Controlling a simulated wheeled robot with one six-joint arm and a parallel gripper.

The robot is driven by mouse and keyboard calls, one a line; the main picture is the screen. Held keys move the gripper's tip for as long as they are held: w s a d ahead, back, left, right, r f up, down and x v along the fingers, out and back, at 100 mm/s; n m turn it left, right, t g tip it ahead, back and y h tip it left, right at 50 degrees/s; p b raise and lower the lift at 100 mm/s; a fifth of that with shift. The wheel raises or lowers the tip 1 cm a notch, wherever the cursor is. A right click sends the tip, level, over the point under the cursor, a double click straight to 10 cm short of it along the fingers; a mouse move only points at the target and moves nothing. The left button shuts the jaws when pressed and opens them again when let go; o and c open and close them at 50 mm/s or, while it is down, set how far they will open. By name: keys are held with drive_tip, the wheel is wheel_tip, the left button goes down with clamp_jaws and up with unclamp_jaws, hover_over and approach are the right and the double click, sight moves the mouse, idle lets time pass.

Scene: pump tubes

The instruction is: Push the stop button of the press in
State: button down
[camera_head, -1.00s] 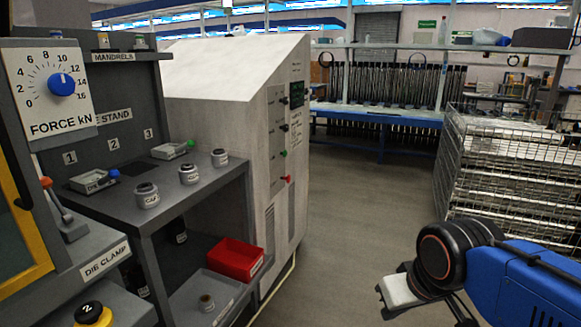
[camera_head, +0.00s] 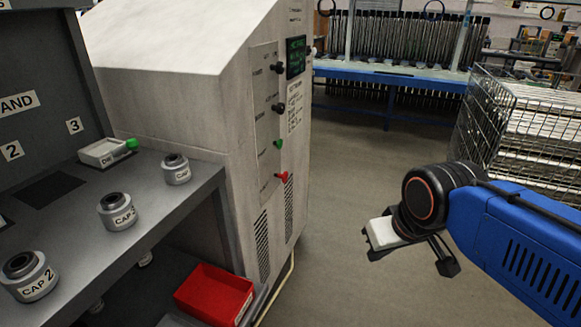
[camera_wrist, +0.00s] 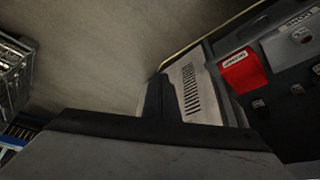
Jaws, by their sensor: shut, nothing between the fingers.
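A pale grey cabinet (camera_head: 215,125) has a control panel on its narrow side. A red button (camera_head: 282,177) sits low on that panel, below a green button (camera_head: 278,143) and two black knobs (camera_head: 279,107). I cannot read the small labels, so I cannot tell for sure which control is the press's stop. My gripper (camera_head: 447,266) is right of the cabinet, apart from it, over open floor. It is shut and empty. In the wrist view, my gripper (camera_wrist: 155,97) points down at the floor, with the cabinet's vented lower side (camera_wrist: 190,92) beyond it. The buttons do not show there.
A dark stand (camera_head: 150,200) with several grey caps (camera_head: 118,211) stands left of the cabinet. A red bin (camera_head: 214,294) lies on its lower shelf. A wire cart (camera_head: 483,112) is at the right, and a blue bench (camera_head: 390,72) is behind. The floor between is clear.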

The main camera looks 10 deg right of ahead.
sight(282, 176)
drive_tip(key=shift+w, duration=0.1)
drive_tip(key=w+a+r+m+t, duration=0.1)
drive_tip(key=w+a+m, duration=0.1)
drive_tip(key=w, duration=1.5)
drive_tip(key=w+a+r+m+t+y, duration=0.1)
drive_tip(key=w+m, duration=0.3)
drive_tip(key=w, duration=1.3)
drive_tip(key=shift+w+a+m, duration=0.3)
drive_tip(key=shift+a, duration=0.1)
drive_tip(key=w+a+f, duration=0.4)
drive_tip(key=w+f, duration=0.4)
drive_tip(key=shift+a+f, duration=0.15)
drive_tip(key=shift+f, duration=0.1)
